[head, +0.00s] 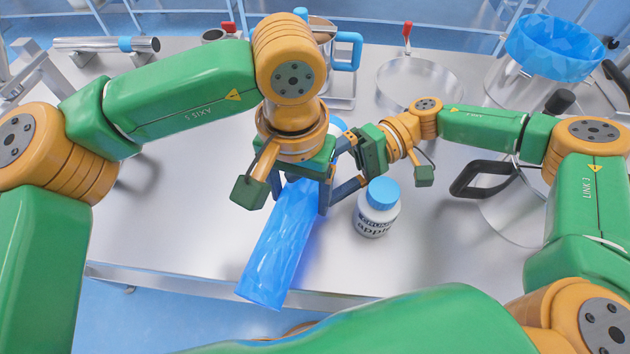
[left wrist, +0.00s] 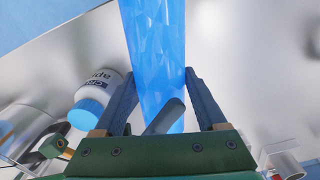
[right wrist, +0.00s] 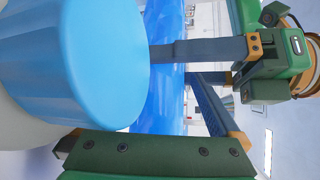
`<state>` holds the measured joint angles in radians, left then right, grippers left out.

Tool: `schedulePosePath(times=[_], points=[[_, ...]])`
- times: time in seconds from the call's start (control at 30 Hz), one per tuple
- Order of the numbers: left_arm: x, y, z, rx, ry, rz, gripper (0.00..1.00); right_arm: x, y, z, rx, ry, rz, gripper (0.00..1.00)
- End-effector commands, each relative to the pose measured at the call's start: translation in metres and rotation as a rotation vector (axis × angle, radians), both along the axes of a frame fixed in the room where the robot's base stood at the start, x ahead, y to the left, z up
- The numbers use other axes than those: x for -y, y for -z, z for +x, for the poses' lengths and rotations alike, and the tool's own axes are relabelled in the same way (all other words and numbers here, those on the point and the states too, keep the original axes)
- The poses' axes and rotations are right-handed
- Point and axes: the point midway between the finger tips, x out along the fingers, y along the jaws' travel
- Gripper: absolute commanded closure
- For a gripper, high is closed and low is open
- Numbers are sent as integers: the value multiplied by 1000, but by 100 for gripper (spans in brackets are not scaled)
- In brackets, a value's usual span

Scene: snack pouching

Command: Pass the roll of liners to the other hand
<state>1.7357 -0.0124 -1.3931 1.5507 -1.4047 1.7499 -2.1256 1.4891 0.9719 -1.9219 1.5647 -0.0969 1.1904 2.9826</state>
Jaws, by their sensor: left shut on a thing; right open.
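The roll of liners, a long translucent blue roll (head: 277,248), slants down past the table's front edge in the head view. My left gripper (head: 302,204) is shut on its upper part from above. In the left wrist view the roll (left wrist: 153,50) runs between the left fingers (left wrist: 158,76). My right gripper (head: 340,166) is open beside the roll's upper end, close to the left gripper. In the right wrist view the roll (right wrist: 166,85) shows beyond a large blue cap; one right finger is hidden there, so I cannot tell whether the fingers straddle the roll.
A white bottle with a blue cap (head: 378,207) stands just right of the roll, close below my right gripper. Its cap (right wrist: 75,60) fills the right wrist view's left side. A blue-lined container (head: 556,48) and a metal ring (head: 420,82) stand behind. The table's front left (head: 165,235) is clear.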

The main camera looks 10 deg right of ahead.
Motion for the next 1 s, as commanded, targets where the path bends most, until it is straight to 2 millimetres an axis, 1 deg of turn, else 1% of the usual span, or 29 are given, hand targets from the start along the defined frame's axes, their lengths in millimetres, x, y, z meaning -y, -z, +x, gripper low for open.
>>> schedulePosePath(times=[0.17, 0.27, 0.3, 0.37, 0.4, 0.47, 0.5, 0.53, 0.57, 0.63, 0.67, 0.7, 0.73, 0.77, 1.0], points=[[0, 0, 0, 1, 0, -1, 100, 0, 0, 0, 0, 0, 0, 0], [0, 0, 0, 1, 0, -1, 100, 0, 0, 0, 0, 0, 0, 24], [0, 0, 0, 1, 0, -1, 100, 0, 0, 0, 0, 0, 0, 35], [0, 0, 0, 1, 0, -1, 100, 0, 0, 0, 0, 0, 0, 51], [0, 0, 0, 1, 0, -1, 100, 0, 0, 0, 0, 0, 0, 62], [0, 0, 0, 1, 0, -1, 100, 0, 0, 0, 0, 0, 1, 78], [0, 0, 0, 1, 0, -1, 100, 0, 0, 0, 0, 0, 1, 89], [0, 0, 0, 1, 0, -1, 100, 0, 0, 0, 0, 0, 1, 97], [0, 0, 0, 1, 0, -1, 100, 0, 0, 0, 0, 0, 1, 100], [0, 0, 0, 0, 0, 0, 100, 0, 0, 0, 0, 0, 1, 100], [0, -1, 0, 0, 0, 0, 24, 0, -1, 0, 0, -1, 3, 100], [0, -1, 0, 0, 0, 0, 13, 0, -1, 0, 0, -1, 3, 100], [0, 0, 0, 0, 0, 0, 5, 0, -1, 0, 0, -1, 3, 100], [0, 0, 0, 0, 0, 0, 0, 0, -1, 0, 0, -1, 3, 100], [0, -2, 0, 1, 0, -1, 0, 0, -1, 0, 0, -1, 2, 100]])
